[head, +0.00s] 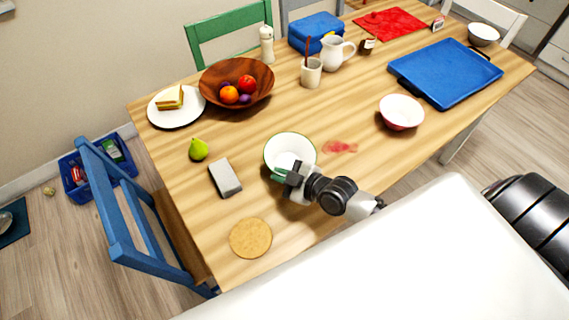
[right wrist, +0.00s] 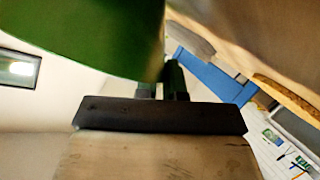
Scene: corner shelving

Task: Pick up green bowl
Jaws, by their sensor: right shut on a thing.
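The green bowl (head: 291,147), white inside with a green rim, is on or just above the wooden table (head: 335,190) near its middle. I cannot tell whether it touches the table. My right gripper (head: 283,174) is at the bowl's near-left rim, shut on it. In the right wrist view the bowl's green outer wall (right wrist: 85,35) fills the upper left, and my right gripper (right wrist: 165,82) meets its edge. My left gripper is not in view.
Nearby are a grey block (head: 225,178), a green pear (head: 199,149), a round tan mat (head: 250,238), a red stain (head: 340,147) and a red-and-white bowl (head: 401,112). A wooden fruit bowl (head: 212,82) and a blue tray (head: 440,75) stand farther back.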

